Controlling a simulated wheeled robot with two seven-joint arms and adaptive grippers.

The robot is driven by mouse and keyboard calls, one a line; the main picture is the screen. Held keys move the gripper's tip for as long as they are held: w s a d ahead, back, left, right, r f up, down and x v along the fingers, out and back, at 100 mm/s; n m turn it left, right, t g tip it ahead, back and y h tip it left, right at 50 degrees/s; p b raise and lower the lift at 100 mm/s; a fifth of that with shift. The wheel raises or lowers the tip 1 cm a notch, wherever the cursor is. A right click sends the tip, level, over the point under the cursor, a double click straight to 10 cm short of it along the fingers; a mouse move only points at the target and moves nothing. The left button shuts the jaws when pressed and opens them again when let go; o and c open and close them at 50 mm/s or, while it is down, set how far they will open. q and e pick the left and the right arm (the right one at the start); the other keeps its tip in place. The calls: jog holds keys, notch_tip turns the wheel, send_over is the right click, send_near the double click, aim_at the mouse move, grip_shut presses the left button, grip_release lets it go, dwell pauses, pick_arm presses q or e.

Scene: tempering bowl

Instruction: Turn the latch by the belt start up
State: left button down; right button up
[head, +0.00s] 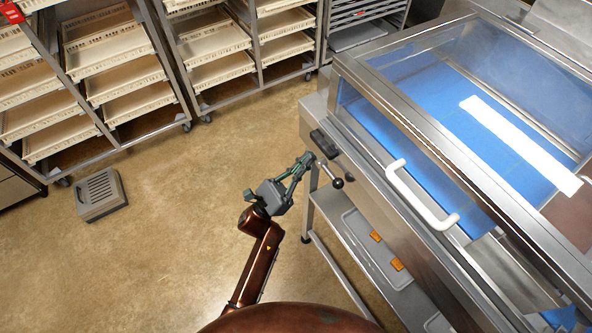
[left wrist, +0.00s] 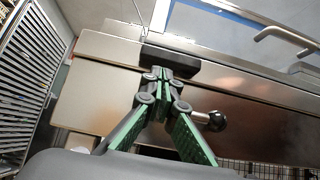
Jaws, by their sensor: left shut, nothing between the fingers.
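The latch (head: 337,183) is a short steel lever with a dark ball knob on the front of the steel machine, near its left end. In the left wrist view the ball knob (left wrist: 215,121) sticks out to the right of the fingers, and the lever's inner end is hidden behind them. My left gripper (head: 309,159) is shut and empty, its tips close to the lever's inner end. In the left wrist view its fingertips (left wrist: 163,74) lie in front of a black block (left wrist: 170,62); I cannot tell whether they touch anything. My right gripper is not in view.
The machine has a clear cover with a white handle (head: 421,195) and a blue belt (head: 430,105) inside. A shelf below holds a tray (head: 362,232) with orange pieces. Tray racks (head: 215,70) stand behind, and a grey box (head: 100,194) is on the otherwise open floor.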

pick_arm(q)
jog(key=shift+x, duration=1.1)
